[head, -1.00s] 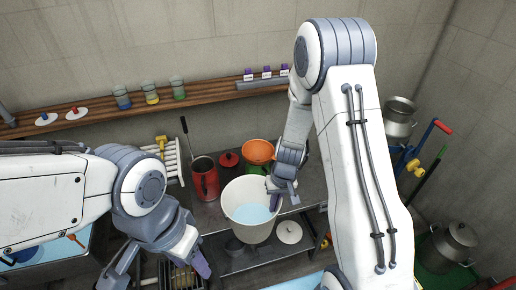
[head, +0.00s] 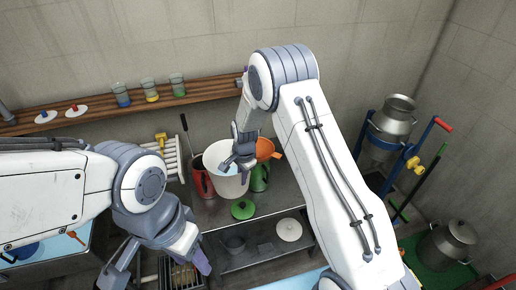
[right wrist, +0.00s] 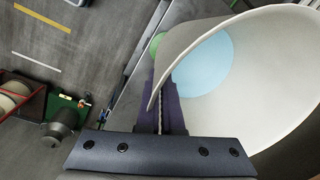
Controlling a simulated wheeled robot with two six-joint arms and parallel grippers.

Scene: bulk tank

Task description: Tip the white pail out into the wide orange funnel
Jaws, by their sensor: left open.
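The white pail (head: 226,187), with light blue liquid inside, is held in the air over the steel bench. My right gripper (head: 240,160) is shut on its rim at the right side. The right wrist view shows the pail (right wrist: 277,92) large, with the purple fingers (right wrist: 163,103) at its wall. I cannot tell whether the pail is tilted. My left gripper (head: 160,268) is open and empty at the lower left.
A red can (head: 201,180) stands close left of the pail. A green lid (head: 243,209) lies on the bench (head: 272,198) in front. A white lid (head: 289,229) is on the lower shelf. A wooden shelf (head: 205,92) with jars runs along the wall. A blue trolley (head: 385,150) holds a metal can at right.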

